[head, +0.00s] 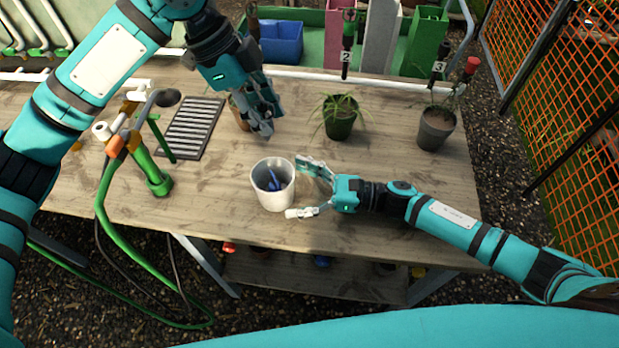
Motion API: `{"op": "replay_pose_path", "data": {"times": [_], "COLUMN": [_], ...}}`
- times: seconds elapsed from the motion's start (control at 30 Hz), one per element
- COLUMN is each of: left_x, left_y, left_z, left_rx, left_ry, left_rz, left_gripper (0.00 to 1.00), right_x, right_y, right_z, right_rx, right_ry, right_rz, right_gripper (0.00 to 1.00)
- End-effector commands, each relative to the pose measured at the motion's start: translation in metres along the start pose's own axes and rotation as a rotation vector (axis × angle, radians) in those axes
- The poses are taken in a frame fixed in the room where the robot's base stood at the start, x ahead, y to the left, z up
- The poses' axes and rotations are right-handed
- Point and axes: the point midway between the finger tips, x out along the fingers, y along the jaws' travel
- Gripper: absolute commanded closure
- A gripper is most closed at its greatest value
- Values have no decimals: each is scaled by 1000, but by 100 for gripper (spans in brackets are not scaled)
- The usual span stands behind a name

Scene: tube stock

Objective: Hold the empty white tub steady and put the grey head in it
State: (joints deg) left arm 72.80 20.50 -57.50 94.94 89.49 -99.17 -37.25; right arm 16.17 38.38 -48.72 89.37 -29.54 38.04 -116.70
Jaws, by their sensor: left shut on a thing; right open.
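The white tub (272,195) stands upright near the front edge of the wooden bench. Something blue (273,181) shows inside it. My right gripper (306,188) is open at the tub's right side, its fingers spread; I cannot tell whether they touch it. My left gripper (263,128) is above the bench, behind the tub and slightly left. It is shut on a small grey thing, apparently the grey head, mostly hidden by the fingers.
A terracotta pot (238,110) is partly hidden behind my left gripper. Potted plants (340,124) (436,130) stand at the back right. A slotted tray (192,128) and a green hose stand (152,175) with a dark grey round end (167,97) are left.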

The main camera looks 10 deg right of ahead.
Motion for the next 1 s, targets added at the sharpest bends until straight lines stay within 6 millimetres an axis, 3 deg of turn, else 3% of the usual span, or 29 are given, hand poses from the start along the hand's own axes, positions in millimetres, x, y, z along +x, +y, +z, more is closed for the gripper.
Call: {"op": "replay_pose_path", "data": {"times": [0.1,0.3,0.7,1.0], "left_x": [0,0,0,0], "left_y": [0,0,0,0], "left_z": [0,0,0,0], "left_rx": [0,0,0,0], "left_ry": [0,0,0,0], "left_rz": [0,0,0,0], "left_gripper": [90,90,90,90], "right_x": [22,44,51,51], "right_y": [-1,-1,-1,-1], "right_z": [0,-2,-1,-1], "right_rx": [0,1,1,2], "right_ry": [1,4,4,4], "right_rz": [-1,-2,-2,-2], "right_gripper": [0,0,0,38]}}
